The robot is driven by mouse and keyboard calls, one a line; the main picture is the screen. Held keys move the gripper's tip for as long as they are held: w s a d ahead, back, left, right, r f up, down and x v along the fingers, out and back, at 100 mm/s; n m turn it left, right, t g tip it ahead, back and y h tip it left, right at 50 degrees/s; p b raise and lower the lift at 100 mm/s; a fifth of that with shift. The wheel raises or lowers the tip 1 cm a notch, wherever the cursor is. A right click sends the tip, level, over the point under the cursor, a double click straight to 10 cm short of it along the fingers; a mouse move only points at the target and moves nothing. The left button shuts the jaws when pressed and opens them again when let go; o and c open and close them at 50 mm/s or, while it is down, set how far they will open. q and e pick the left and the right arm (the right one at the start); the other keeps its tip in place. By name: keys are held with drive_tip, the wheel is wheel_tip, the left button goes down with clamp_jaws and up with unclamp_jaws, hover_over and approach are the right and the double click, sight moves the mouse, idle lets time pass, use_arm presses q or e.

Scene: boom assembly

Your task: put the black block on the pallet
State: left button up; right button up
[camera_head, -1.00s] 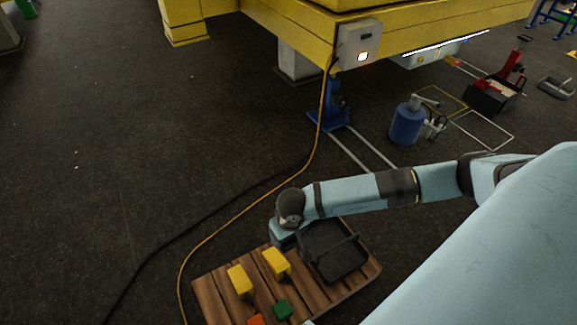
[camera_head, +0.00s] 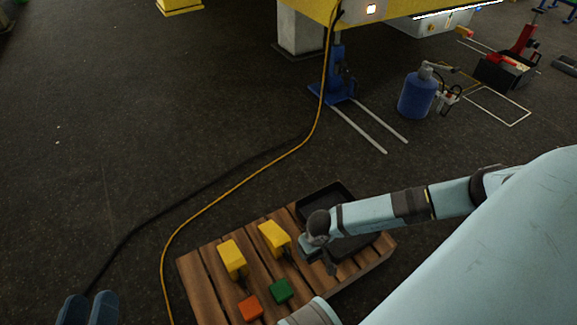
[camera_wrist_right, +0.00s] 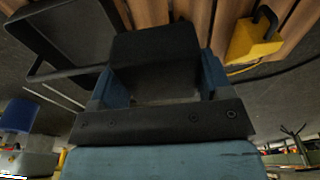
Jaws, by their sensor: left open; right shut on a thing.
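The black block (camera_wrist_right: 155,55) is between the blue fingers of my right gripper (camera_wrist_right: 160,78) in the right wrist view, with the wooden pallet (camera_wrist_right: 150,12) behind it. In the head view my right wrist is over the right half of the pallet (camera_head: 200,275), in front of a black tray (camera_head: 318,196). The block is mostly hidden there by my wrist. I cannot tell whether it touches anything below. My left gripper (camera_head: 89,308) is open and empty at the bottom left, left of the pallet.
Two yellow pieces (camera_head: 232,258) (camera_head: 274,238), an orange block (camera_head: 250,307) and a green block (camera_head: 281,291) lie on the pallet. An orange cable (camera_head: 225,193) runs along its left side. A blue jack (camera_head: 338,80) and blue cylinder (camera_head: 417,95) stand beyond. Floor at left is clear.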

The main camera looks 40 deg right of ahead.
drive_tip(key=shift+f, duration=0.65)
drive_tip(key=b, duration=0.3)
hover_over(309, 275)
wheel_tip(309, 275, down, 6)
drive_tip(key=f+b, duration=0.2)
drive_tip(key=f, duration=0.2)
drive_tip(key=f+b, duration=0.2)
drive_tip(key=f, duration=0.2)
drive_tip(key=shift+s+a+f, duration=0.1)
drive_tip(key=shift+s+f, duration=0.1)
drive_tip(key=shift+f, duration=0.35)
wheel_tip(309, 275, down, 4)
drive_tip(key=shift+f+b, duration=0.1)
drive_tip(key=shift+b, duration=1.05)
drive_tip(key=shift+f, duration=0.1)
drive_tip(key=o, duration=0.6)
use_arm(q)
drive_tip(key=w+f+m, duration=0.1)
drive_tip(key=a+f+m, duration=0.1)
drive_tip(key=m, duration=0.1)
drive_tip(key=w+f+m+h, duration=0.1)
drive_tip(key=shift+w+a+f+m+t, duration=0.15)
drive_tip(key=shift+w+a+m+t, duration=0.15)
drive_tip(key=shift+w+m, duration=0.1)
use_arm(e)
drive_tip(key=o, duration=0.5)
drive_tip(key=shift+c, duration=0.2)
